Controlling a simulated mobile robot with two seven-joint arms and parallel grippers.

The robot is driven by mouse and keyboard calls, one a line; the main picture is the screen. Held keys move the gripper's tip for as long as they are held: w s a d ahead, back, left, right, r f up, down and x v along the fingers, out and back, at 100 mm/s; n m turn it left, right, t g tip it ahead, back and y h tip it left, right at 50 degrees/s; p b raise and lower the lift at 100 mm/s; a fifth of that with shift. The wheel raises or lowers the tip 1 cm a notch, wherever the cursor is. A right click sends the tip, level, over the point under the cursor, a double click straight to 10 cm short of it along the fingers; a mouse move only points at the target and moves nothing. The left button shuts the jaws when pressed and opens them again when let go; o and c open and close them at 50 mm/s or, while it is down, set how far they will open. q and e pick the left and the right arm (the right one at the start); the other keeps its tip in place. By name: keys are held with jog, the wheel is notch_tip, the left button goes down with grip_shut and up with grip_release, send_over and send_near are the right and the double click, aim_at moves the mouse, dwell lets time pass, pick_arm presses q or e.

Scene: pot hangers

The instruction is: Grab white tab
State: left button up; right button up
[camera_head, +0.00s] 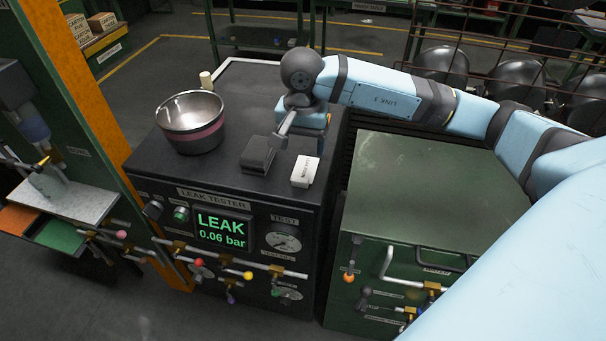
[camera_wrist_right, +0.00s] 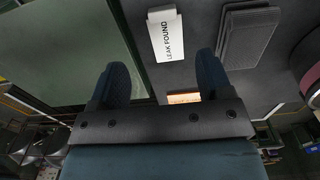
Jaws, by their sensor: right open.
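The white tab (camera_head: 304,171) stands on the dark top of the leak tester, near its front right edge. In the right wrist view the white tab (camera_wrist_right: 165,32) carries the words LEAK FOUND and lies ahead of my fingertips, roughly between their lines. My right gripper (camera_head: 284,132) is above the tester top, behind the tab and apart from it. In the right wrist view my right gripper (camera_wrist_right: 162,72) has its two fingers spread with nothing between them. My left gripper is not in view.
A dark grey block (camera_head: 258,155) sits just left of the tab. A metal bowl with a pink band (camera_head: 191,122) stands farther left, with a small cream cylinder (camera_head: 207,81) behind it. A green cabinet (camera_head: 430,185) stands to the right.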

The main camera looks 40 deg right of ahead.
send_over(300, 179)
jog(key=f, duration=0.5)
jog(key=shift+d, duration=0.35)
jog(key=shift+a+f+p, duration=0.15)
jog(key=shift+f+p, duration=0.2)
jog(key=shift+f, duration=1.05)
jog(key=shift+a+f+p, duration=0.15)
jog(key=shift+f+p, duration=0.2)
jog(key=shift+f, duration=1)
jog(key=c, duration=0.7)
